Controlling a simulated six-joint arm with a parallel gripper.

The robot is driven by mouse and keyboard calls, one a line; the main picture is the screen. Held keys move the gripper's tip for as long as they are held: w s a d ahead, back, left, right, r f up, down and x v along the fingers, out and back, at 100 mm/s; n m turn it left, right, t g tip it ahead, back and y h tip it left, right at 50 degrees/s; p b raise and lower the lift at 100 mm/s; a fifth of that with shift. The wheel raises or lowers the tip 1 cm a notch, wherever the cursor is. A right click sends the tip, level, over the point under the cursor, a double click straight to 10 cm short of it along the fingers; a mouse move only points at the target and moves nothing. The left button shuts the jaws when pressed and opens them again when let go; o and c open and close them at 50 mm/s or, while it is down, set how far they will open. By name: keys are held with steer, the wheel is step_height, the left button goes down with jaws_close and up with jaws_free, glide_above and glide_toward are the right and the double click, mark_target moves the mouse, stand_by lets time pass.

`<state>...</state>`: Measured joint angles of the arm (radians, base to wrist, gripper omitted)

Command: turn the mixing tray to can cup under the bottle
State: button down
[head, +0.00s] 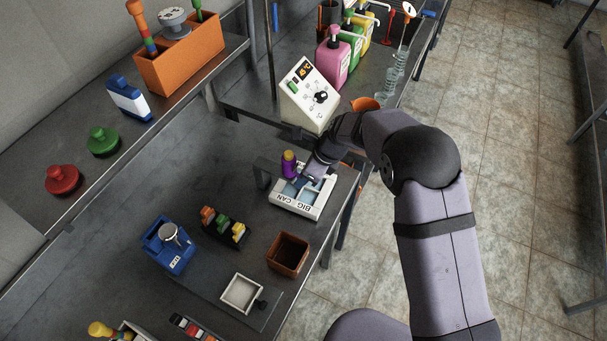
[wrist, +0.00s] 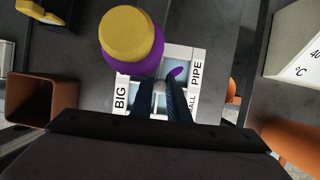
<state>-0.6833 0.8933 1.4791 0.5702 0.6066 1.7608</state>
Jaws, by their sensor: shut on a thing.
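The mixing tray (head: 318,210) is a white tray with pale blue compartments. Its front wall reads "BIG CAN" in the head view. In the wrist view the tray (wrist: 196,100) shows "BIG" on the left, "PIPE" on the right and a partly hidden word ending in "ALL". The purple bottle with a yellow cap (head: 289,164) stands at the tray's back left; it is large in the wrist view (wrist: 130,40). A purple patch lies in the compartment by "PIPE". My gripper (head: 314,176) reaches down at the tray's middle, its dark fingers (wrist: 167,88) close together on it. The exact grip point is hidden.
A white dial device (head: 309,95) stands behind the tray. A brown open box (head: 288,254), a colored block rack (head: 225,227) and a blue scale-like device (head: 168,245) are in front and left. An orange cup (head: 365,104) is near my wrist. The bench's right edge is close.

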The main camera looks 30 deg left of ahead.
mark_target(312, 190)
steer(key=shift+m, duration=0.3)
steer(key=c, duration=1.7)
jaws_free()
steer(key=shift+b+v, duration=1.1)
steer(key=shift+v, duration=2.6)
